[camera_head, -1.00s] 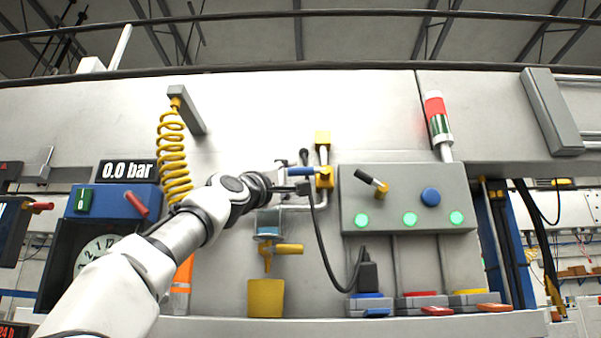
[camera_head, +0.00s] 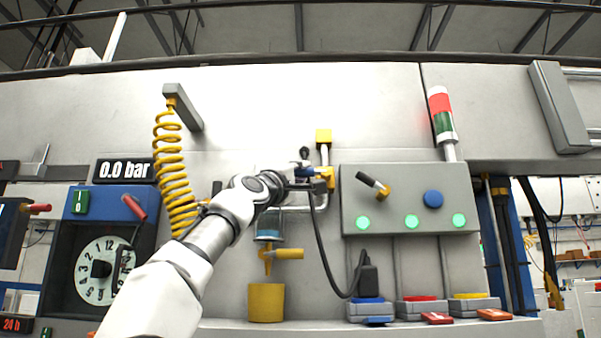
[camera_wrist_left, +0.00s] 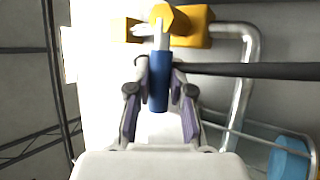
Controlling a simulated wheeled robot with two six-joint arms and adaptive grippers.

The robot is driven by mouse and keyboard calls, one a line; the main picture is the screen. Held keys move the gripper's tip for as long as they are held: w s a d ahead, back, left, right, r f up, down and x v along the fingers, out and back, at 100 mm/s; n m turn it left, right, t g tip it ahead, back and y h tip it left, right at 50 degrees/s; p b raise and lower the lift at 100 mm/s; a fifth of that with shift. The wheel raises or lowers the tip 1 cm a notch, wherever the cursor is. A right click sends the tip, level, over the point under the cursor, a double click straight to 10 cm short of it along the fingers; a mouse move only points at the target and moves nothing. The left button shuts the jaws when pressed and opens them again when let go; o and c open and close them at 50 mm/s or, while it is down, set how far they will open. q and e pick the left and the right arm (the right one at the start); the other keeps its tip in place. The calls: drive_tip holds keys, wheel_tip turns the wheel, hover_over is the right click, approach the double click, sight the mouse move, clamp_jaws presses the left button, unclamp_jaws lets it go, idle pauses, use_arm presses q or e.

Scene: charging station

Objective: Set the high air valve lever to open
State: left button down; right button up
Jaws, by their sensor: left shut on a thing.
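The high air valve is a yellow valve body (camera_head: 327,179) on a grey pipe, with a blue-handled lever (camera_head: 304,171) reaching left from it in the head view. My left gripper (camera_head: 293,184) is at this lever. In the left wrist view the blue handle (camera_wrist_left: 159,84) lies between the two fingers of the gripper (camera_wrist_left: 159,94), which is shut on it. The yellow valve (camera_wrist_left: 183,24) shows just beyond the fingertips. In the head view the gripper hides part of the handle. My right gripper is not in view.
A black cable (camera_head: 323,245) hangs close to my gripper and crosses the wrist view. Below is a lower yellow valve handle (camera_head: 288,254). A yellow coiled hose (camera_head: 172,180) hangs left, and a grey button panel (camera_head: 400,198) stands right. A display (camera_head: 124,171) reads 0.0 bar.

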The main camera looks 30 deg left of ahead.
use_arm(q)
drive_tip(key=shift+s+a+r+n, duration=0.1)
drive_tip(key=shift+s+r+n, duration=0.1)
drive_tip(key=shift+n, duration=0.1)
idle(0.4)
